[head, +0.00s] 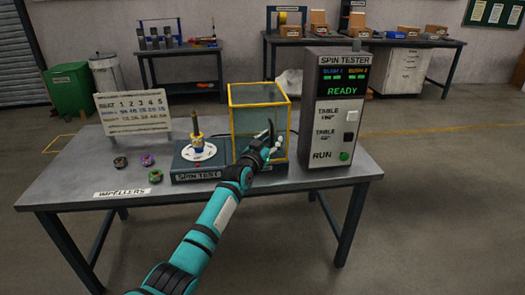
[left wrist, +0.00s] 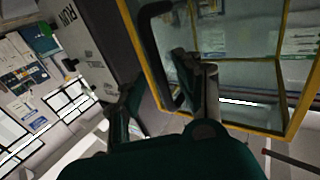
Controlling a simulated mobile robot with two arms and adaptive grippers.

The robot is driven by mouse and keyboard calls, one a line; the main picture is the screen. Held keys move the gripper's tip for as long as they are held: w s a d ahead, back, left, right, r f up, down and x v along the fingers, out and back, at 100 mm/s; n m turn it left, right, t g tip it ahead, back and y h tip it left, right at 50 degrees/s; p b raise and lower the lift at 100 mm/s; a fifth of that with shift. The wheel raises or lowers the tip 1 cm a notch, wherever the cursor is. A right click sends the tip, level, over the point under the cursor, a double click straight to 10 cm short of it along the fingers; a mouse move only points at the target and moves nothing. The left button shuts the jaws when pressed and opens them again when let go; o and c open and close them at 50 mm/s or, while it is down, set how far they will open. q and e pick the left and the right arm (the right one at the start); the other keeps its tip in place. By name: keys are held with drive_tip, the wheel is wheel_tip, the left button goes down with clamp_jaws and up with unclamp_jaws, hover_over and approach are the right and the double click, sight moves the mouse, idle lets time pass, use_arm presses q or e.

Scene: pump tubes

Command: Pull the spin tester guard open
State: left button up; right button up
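The spin tester guard (head: 246,120) is a clear box with a yellow frame. It stands on the right part of the spin test base (head: 200,174), beside the upright spindle (head: 196,125) on its white disc, which is uncovered. The guard's black handle (head: 271,131) is on its front. My left gripper (head: 270,146) is at the handle's lower end. In the left wrist view, its two fingers (left wrist: 165,98) are apart, with the handle (left wrist: 150,45) between them in the picture and the guard (left wrist: 240,70) behind. Contact with the handle cannot be told. My right gripper is out of view.
The grey spin tester cabinet (head: 334,110) with a green READY display stands close to the right of the guard. Several impellers (head: 147,160) lie at the left of the table (head: 80,185), before a number board (head: 133,112). The front left tabletop is mostly clear.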

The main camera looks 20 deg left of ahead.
use_arm(q)
drive_tip(key=s, duration=1.1)
drive_tip(key=shift+a, duration=0.25)
drive_tip(key=shift+f, duration=0.1)
drive_tip(key=s+d+f+g, duration=0.25)
drive_tip(key=s+f, duration=0.45)
drive_tip(key=f, duration=0.5)
drive_tip(key=s+d+f+m+g, duration=0.15)
drive_tip(key=s+f+g, duration=0.35)
drive_tip(key=f, duration=0.6)
drive_tip(key=s+d+f+n+g, duration=0.1)
drive_tip(key=s+d+f+g, duration=0.1)
drive_tip(key=s+f, duration=0.8)
drive_tip(key=s+d+f+m+g+p, duration=0.1)
drive_tip(key=s+d+f+g, duration=0.15)
drive_tip(key=s+f, duration=0.75)
drive_tip(key=s+d+f+g, duration=0.1)
drive_tip(key=s+f+g, duration=0.4)
drive_tip(key=s, duration=0.9)
drive_tip(key=s+a+p, duration=0.3)
drive_tip(key=s+p, duration=1.1)
drive_tip(key=s, duration=0.1)
drive_tip(key=shift+f+y+p, duration=0.2)
drive_tip(key=shift+y+p, duration=0.1)
drive_tip(key=shift+p, duration=0.1)
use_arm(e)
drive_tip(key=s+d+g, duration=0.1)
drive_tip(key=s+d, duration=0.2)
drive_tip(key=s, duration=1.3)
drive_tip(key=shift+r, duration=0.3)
